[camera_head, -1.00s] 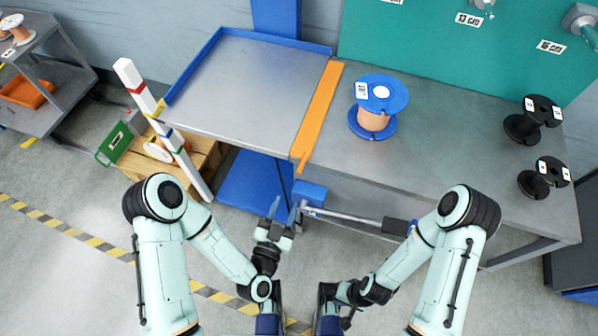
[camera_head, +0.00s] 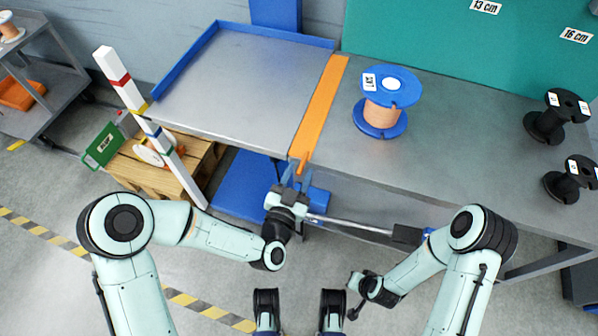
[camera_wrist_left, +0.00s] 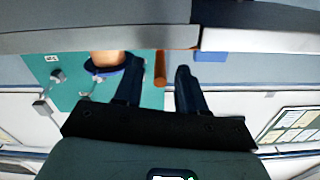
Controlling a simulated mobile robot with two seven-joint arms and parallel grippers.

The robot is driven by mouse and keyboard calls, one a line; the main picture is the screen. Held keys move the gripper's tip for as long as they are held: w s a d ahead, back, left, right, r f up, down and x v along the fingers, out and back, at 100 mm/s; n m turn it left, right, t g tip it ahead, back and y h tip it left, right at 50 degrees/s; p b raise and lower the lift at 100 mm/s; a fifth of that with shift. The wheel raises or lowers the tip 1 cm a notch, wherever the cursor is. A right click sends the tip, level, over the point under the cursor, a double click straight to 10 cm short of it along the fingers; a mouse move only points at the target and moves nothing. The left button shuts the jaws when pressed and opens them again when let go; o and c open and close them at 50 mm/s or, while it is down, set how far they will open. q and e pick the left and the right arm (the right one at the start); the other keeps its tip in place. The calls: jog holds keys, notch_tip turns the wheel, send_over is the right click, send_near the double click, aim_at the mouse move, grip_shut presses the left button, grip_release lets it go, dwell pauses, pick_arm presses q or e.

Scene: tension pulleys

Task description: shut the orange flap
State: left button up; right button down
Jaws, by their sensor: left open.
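The orange flap (camera_head: 322,105) is a long narrow strip between the blue-edged tray top and the grey bench top. Its near end narrows to a tip at the bench's front edge. My left gripper (camera_head: 297,174) is open at this near end. In the left wrist view the orange end (camera_wrist_left: 160,68) shows between the two dark fingers of the left gripper (camera_wrist_left: 159,68), with gaps beside it. I cannot tell whether a finger touches it. My right gripper (camera_head: 353,300) is low in front of the bench, small and dark, its jaws unclear.
A blue spool with copper wire (camera_head: 383,100) stands on the bench right of the flap. Black spools (camera_head: 547,122) stand at the far right. A striped white post (camera_head: 150,125) rises at left beside a wooden pallet (camera_head: 135,172). A rod (camera_head: 350,226) runs below the bench front.

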pick_arm(q)
jog(key=shift+w+d, duration=0.1)
jog(key=shift+w, duration=0.3)
grip_shut()
